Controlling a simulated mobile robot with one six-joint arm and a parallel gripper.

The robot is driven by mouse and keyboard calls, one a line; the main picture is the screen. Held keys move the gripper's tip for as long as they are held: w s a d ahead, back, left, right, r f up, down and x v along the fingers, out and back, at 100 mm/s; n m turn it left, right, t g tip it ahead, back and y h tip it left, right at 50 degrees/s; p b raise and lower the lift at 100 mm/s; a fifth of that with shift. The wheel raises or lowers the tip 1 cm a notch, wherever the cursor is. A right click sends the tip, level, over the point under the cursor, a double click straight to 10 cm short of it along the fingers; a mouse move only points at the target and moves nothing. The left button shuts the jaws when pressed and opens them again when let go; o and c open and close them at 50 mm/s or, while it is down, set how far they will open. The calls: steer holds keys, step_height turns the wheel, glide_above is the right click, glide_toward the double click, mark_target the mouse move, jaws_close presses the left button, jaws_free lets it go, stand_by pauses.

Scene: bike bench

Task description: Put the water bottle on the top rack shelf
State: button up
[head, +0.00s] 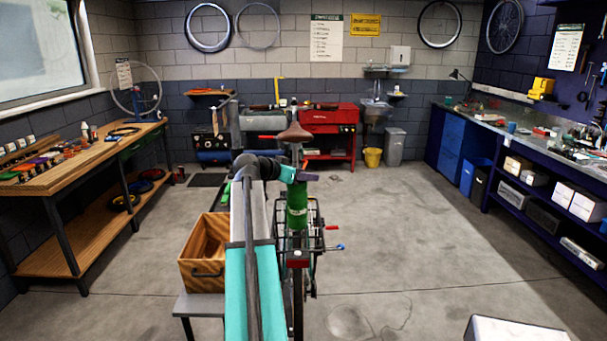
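A green bottle-shaped cylinder (297,208) with a pale band stands upright near the middle of the head view, in front of the bike. It looks like the water bottle. My gripper (300,178) is at its top end. The fingers are too small and too covered to show whether they are closed on it. Whether the bottle hangs free or rests on the bike cannot be told. No shelf is clearly marked as the top rack shelf.
A bike with a brown saddle (294,132) stands just ahead. A wooden crate (202,278) sits on a low grey stand at left. A workbench (75,165) lines the left wall. A blue shelved bench (555,228) lines the right wall.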

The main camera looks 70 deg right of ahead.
steer(key=shift+f, duration=0.15)
steer(key=o, duration=1.4)
steer(key=shift+r, duration=0.2)
steer(key=shift+w+a, duration=0.1)
steer(key=shift+a, duration=0.2)
steer(key=b+v, duration=0.3)
steer(key=v, duration=0.8)
steer(key=shift+a+r, duration=0.15)
steer(key=shift+r, duration=0.05)
